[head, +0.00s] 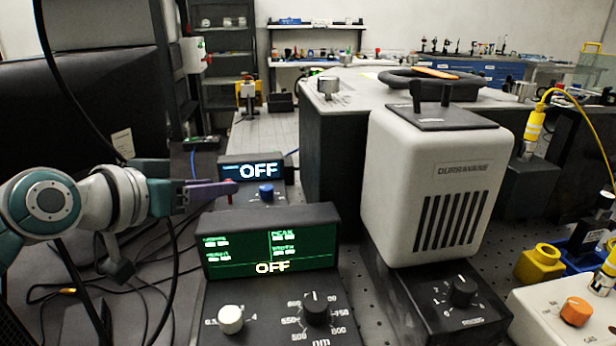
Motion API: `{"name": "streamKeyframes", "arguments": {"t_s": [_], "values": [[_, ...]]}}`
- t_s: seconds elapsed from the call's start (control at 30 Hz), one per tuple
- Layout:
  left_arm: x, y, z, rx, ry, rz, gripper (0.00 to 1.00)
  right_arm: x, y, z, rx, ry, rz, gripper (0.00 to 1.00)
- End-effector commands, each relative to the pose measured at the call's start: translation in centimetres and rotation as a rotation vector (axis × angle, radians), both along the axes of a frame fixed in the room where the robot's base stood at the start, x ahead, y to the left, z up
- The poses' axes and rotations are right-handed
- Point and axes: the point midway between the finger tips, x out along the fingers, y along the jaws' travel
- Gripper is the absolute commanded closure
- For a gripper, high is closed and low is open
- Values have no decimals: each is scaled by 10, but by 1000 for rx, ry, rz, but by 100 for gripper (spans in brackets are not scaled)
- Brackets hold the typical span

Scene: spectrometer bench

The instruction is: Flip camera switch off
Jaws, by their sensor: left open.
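My left gripper (212,191) reaches in from the left, its purple fingers open and pointing right. A small red-tipped lever (229,188) stands at the fingertips, on or beside the rear control box; I cannot tell whether they touch. The rear control box has a blue knob (266,192) and a display (258,171) that reads OFF. The front control box has a green display (271,252) that also reads OFF. No label marks the camera switch. My right gripper is not in view.
The front box carries a white knob (230,319) and a black dial (316,308). A tall white housing (436,185) stands to the right. A dark monitor (90,120) is behind my left arm. Loose black cables lie at the lower left.

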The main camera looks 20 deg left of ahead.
Motion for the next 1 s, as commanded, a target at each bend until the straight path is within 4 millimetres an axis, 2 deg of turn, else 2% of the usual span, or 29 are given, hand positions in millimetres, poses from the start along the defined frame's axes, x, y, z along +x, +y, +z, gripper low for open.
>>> {"name": "streamKeyframes", "arguments": {"t_s": [0.17,0.43,0.83,1.0], "values": [[11,-2,-5,-1,0,-2,54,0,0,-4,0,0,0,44],[12,-2,-5,-1,1,-2,54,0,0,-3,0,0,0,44],[12,-2,-5,0,1,-1,99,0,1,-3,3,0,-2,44],[12,-2,-5,1,1,-1,100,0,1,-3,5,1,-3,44]]}}
